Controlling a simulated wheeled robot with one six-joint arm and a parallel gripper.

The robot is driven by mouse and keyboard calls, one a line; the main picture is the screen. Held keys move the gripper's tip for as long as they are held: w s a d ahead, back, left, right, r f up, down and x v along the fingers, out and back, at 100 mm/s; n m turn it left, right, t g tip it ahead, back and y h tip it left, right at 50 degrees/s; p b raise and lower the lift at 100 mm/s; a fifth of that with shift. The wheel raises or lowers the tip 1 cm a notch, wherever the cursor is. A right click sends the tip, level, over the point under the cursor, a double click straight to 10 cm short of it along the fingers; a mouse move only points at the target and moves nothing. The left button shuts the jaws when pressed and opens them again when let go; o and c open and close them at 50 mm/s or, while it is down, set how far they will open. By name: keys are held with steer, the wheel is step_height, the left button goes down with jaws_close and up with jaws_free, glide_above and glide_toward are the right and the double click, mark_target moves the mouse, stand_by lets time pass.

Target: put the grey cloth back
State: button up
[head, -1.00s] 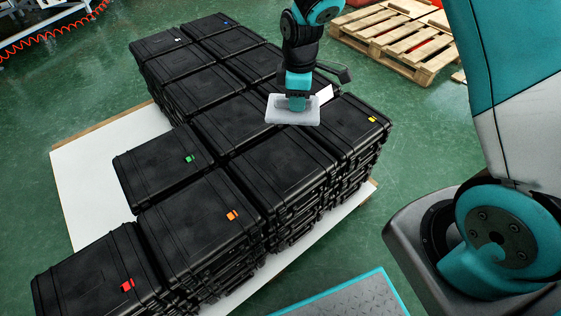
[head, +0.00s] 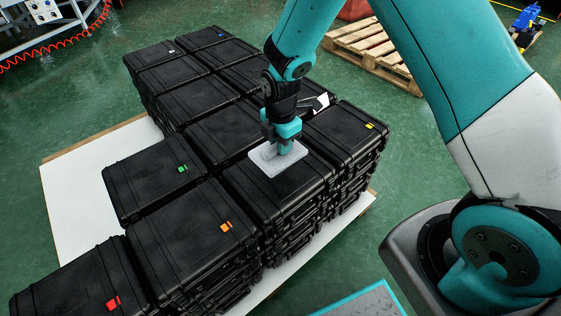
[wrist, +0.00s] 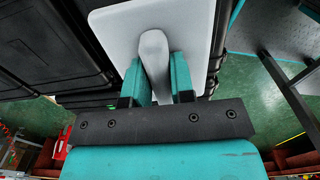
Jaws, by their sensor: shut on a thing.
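The grey cloth (head: 262,160) is a pale, flat square with a raised ridge in its middle. My gripper (head: 284,148) is shut on that ridge from above. In the wrist view, the two teal fingers of my gripper (wrist: 157,82) stand on either side of the ridge, and the cloth (wrist: 200,25) spreads out beyond them. The cloth appears over the far part of a black case's lid (head: 275,190) in the front stack. I cannot tell whether it touches the lid.
Stacked black cases stand on a white board (head: 75,200). Some lids carry coloured tags: green (head: 183,168), orange (head: 226,227), red (head: 113,303) and yellow (head: 370,126). A small white card-like piece (head: 322,101) shows behind my gripper. A wooden pallet (head: 375,45) lies behind on green floor.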

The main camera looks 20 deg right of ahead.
mark_target(281, 158)
steer(key=shift+f+b, duration=0.5)
steer(key=shift+f, duration=2.5)
steer(key=shift+f, duration=0.15)
steer(key=o, duration=0.9)
step_height(281, 158, up, 12)
steer(key=p, duration=0.2)
steer(key=shift+p, duration=0.3)
steer(key=s+a+r+m+y, duration=0.1)
steer(key=s+a+r+m, duration=0.1)
steer(key=s+r+m, duration=0.4)
steer(key=s+a+r+m+y, duration=0.15)
steer(key=s+r, duration=0.25)
steer(key=r, duration=0.4)
steer(key=s+r+m, duration=0.2)
steer(key=s, duration=0.3)
steer(key=s+a+r+m+y, duration=0.1)
steer(key=s+r+m, duration=0.1)
steer(key=s, duration=0.3)
steer(key=s+r+m, duration=0.3)
steer(key=s+r, duration=0.1)
steer(key=s, duration=0.1)
steer(key=shift+a+y, duration=0.35)
steer(key=shift+a, duration=0.05)
